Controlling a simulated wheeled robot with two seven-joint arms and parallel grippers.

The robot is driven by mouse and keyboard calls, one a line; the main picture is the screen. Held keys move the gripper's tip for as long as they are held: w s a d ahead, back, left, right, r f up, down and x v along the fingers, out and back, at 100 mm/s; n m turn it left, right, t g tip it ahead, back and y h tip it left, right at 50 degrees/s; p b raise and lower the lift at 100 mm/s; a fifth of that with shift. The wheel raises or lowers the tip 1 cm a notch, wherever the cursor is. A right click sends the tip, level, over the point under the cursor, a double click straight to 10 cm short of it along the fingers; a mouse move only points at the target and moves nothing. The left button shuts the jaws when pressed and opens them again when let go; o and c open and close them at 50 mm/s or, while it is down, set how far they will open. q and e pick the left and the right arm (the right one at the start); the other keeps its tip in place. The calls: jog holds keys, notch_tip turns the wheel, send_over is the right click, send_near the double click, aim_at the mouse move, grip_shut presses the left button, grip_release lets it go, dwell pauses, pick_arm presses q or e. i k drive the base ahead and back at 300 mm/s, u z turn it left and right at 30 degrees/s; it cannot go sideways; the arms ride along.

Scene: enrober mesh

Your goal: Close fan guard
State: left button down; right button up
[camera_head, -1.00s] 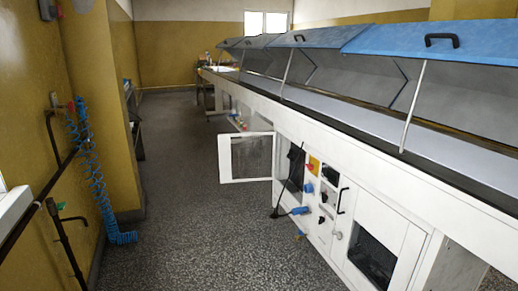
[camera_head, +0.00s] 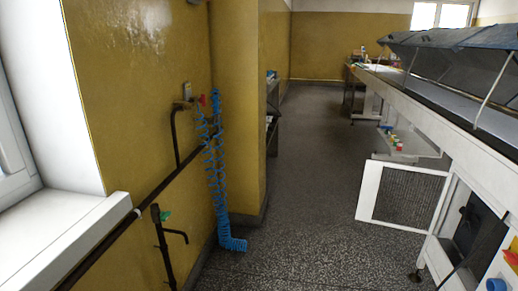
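The fan guard (camera_head: 404,196) is a white-framed panel with a dark mesh. It stands swung open on the side of the white machine (camera_head: 475,172), at the right of the head view, and juts into the aisle. The dark opening (camera_head: 474,232) beside it is uncovered. Neither of my grippers shows in the head view.
The aisle floor (camera_head: 315,185) is clear to the left of the guard. On the left are a yellow wall, a window sill (camera_head: 75,235), dark pipes (camera_head: 165,240) and a coiled blue hose (camera_head: 216,180). A table (camera_head: 362,85) stands farther back.

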aim_at(373, 169)
jog(key=u, duration=0.15)
jog(key=i, duration=2.35)
jog(key=z, duration=1.55)
jog(key=i, duration=1)
jog(key=z, duration=0.75)
jog(key=i, duration=0.45)
